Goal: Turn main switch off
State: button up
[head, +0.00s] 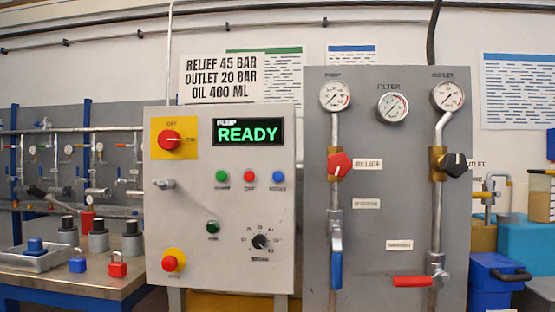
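The main switch (170,140) is a red rotary knob on a yellow plate at the upper left of the light grey control cabinet (200,270). OFF is lettered above the knob and ON to its right. The knob's marking seems to point right, at ON, but it is small. My gripper is not in view.
The cabinet also carries small buttons (250,177), a selector dial (260,241), a grey latch (164,184) and a red emergency button (170,263). A piping panel (385,270) with gauges and valves stands at right. A bench (60,275) with padlocks is at left.

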aim_at(168, 140)
jog(key=u, duration=1.2)
